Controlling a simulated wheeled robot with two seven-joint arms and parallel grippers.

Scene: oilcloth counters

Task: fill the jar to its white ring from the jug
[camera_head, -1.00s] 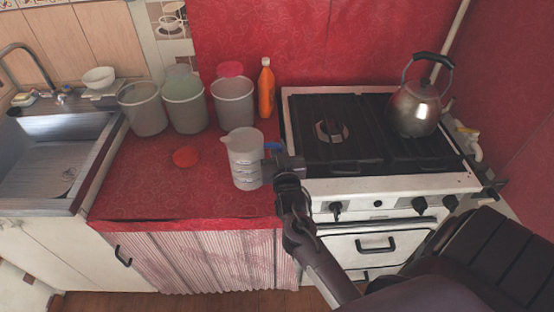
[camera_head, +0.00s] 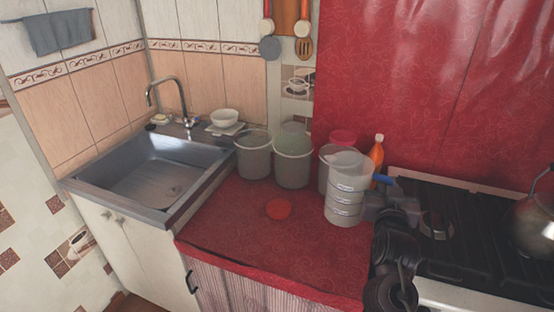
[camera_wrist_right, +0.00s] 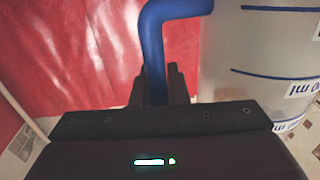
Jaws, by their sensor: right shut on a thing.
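My right gripper (camera_head: 384,192) is shut on the blue handle (camera_wrist_right: 151,48) of the jug. The jug (camera_head: 347,200) is pale and translucent, with dark measuring lines, and looks upright. Its wall also fills the right of the wrist view (camera_wrist_right: 255,60). I cannot tell whether its base touches the counter or what liquid it holds. Three grey translucent jars stand behind: a left one (camera_head: 254,160), a middle one (camera_head: 293,167) and a right one (camera_head: 324,168) partly hidden by the jug. No white ring can be made out. My left gripper is not in view.
A flat red disc (camera_head: 278,209) lies on the red counter (camera_head: 240,225). An orange bottle (camera_head: 377,155) stands behind the jug. The sink (camera_head: 150,178) is left, with a white bowl (camera_head: 224,118) behind. The stove (camera_head: 470,235) and kettle (camera_head: 537,222) are right.

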